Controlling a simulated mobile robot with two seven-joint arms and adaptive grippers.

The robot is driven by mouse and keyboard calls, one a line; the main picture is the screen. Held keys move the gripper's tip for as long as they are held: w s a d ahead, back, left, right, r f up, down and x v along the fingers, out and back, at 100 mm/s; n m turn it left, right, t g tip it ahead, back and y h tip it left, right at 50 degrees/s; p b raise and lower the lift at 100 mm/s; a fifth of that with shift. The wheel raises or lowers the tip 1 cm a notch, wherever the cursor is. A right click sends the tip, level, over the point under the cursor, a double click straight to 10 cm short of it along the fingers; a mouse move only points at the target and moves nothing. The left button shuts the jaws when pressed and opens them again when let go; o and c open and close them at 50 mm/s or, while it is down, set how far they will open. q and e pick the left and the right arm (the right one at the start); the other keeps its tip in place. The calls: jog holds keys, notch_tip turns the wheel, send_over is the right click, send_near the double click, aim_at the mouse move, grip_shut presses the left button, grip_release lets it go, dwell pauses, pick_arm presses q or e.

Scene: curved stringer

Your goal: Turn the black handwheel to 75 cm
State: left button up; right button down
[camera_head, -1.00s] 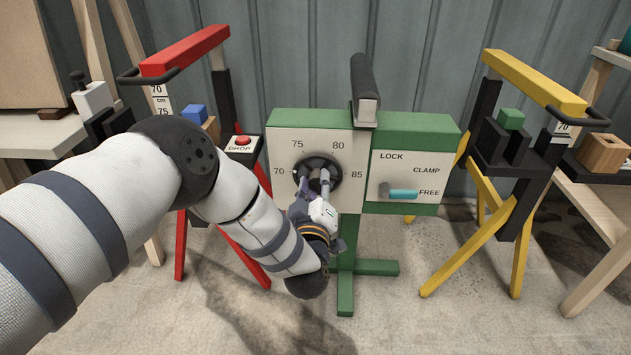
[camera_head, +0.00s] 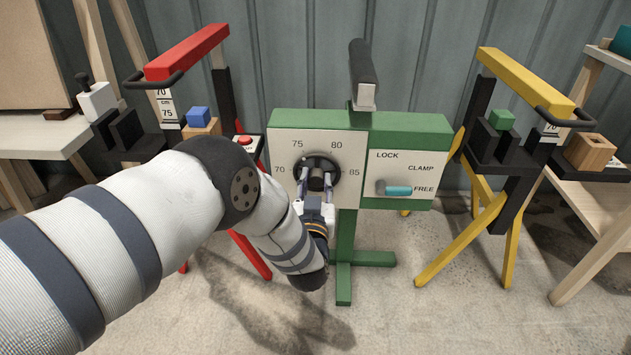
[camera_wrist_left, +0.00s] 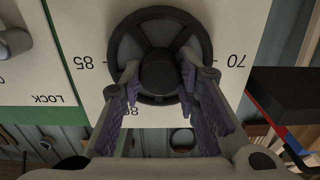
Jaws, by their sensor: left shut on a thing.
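The black handwheel (camera_head: 320,160) sits on a white dial plate (camera_head: 285,183) marked 70, 75, 80 and 85, on a green stand (camera_head: 345,240). My left gripper (camera_head: 317,182) is shut on the handwheel, its fingers on either side of the hub. In the left wrist view, the wheel (camera_wrist_left: 123,45) appears upside down, with the purple-padded fingers (camera_wrist_left: 158,80) beside its hub. No clear pointer shows on the dial. Above the box, a dark padded bar (camera_head: 364,62) stands on a green post. My right gripper is out of view.
A teal lever (camera_head: 397,190) points toward FREE. A red stand (camera_head: 190,48) is at left and a yellow stand (camera_head: 530,82) at right, each with a scale. A red DROP button (camera_head: 244,140) is left of the dial. Open floor lies in front.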

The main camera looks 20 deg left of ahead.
pick_arm(q)
jog(key=shift+f+m, duration=0.1)
jog(key=shift+m, duration=0.3)
jog(key=o, duration=1.2)
jog(key=shift+c, duration=0.2)
jog(key=shift+s, duration=0.1)
jog(key=v, duration=1.2)
